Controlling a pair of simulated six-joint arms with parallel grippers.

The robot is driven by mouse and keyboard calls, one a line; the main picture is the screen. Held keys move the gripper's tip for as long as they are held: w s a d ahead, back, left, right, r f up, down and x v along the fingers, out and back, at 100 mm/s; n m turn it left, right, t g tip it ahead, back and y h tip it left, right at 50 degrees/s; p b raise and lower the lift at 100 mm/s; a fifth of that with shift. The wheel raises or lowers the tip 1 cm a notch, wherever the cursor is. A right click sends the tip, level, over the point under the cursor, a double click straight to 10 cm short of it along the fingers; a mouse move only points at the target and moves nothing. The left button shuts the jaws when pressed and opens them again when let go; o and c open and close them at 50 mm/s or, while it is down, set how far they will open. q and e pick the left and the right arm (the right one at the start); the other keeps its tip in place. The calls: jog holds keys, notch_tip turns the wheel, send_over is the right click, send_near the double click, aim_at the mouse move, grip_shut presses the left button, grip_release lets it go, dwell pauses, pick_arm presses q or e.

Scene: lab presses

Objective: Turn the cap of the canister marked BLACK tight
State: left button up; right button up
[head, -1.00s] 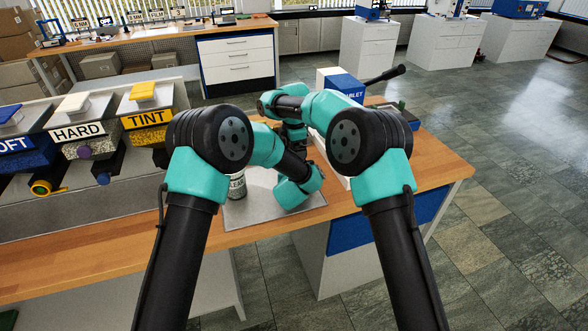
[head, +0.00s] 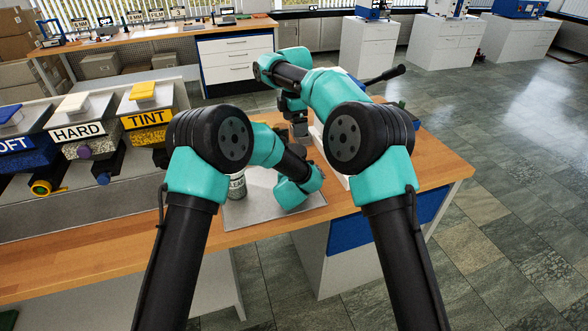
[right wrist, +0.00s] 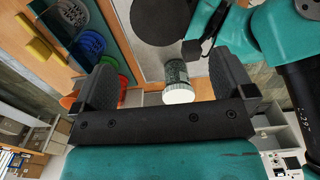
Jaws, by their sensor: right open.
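A canister (head: 238,186) stands on the grey mat (head: 262,207) beside my left wrist; the visible part of its label reads like "LEAR". A canister with a white cap (right wrist: 179,96) also shows in the right wrist view, beyond my fingers. No label reading BLACK is legible. A large dark disc (right wrist: 160,20) is at the top of the right wrist view; I cannot tell whether it is a cap. My right gripper (right wrist: 165,75) is open, with nothing between its fingers. My left gripper's fingers are hidden behind its wrist in the head view, and unclear in the right wrist view.
My right arm crosses above the back of the wooden bench (head: 440,165). A white-and-blue cabinet (head: 238,62) stands behind.

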pick_arm(q)
jog(key=o, duration=1.7)
pick_arm(e)
jog(key=shift+r, duration=0.95)
pick_arm(q)
jog(key=shift+s+r, duration=0.1)
jog(key=shift+s, duration=0.05)
jog(key=v, duration=1.7)
jog(key=shift+s+d, duration=0.1)
jog(key=shift+d, duration=0.1)
